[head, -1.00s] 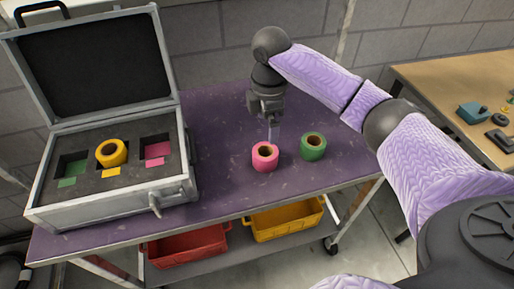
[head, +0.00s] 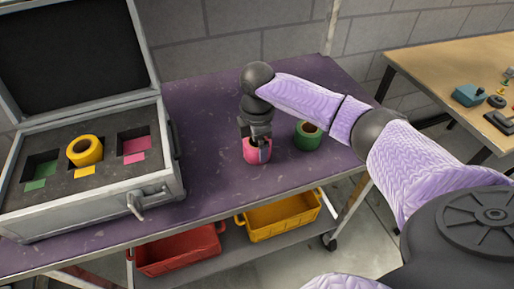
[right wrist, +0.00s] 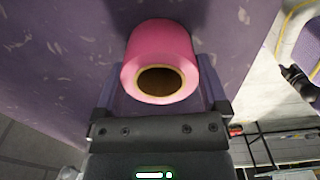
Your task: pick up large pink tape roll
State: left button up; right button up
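The large pink tape roll (head: 257,152) stands on the purple cart top (head: 205,190). In the right wrist view the pink roll (right wrist: 160,52) shows its brown core. My right gripper (head: 261,152) points down at the roll and covers part of it in the head view. In the right wrist view the fingers of my right gripper (right wrist: 158,88) are apart, one on each side of the roll, with a small gap visible beside it. Whether they touch it lower down is hard to tell. My left gripper is not in view.
A green tape roll (head: 307,136) stands close to the right of the pink one. An open case (head: 165,190) at the left holds a yellow roll (head: 85,151) in its foam, beside green and pink marked recesses. Red and yellow bins sit on the lower shelf.

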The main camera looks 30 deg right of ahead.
jog(key=c, duration=0.7)
jog(key=shift+c, duration=0.7)
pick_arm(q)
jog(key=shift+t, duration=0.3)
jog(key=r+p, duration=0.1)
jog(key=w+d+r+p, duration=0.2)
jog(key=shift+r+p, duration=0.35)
pick_arm(e)
notch_tip(320, 180, up, 10)
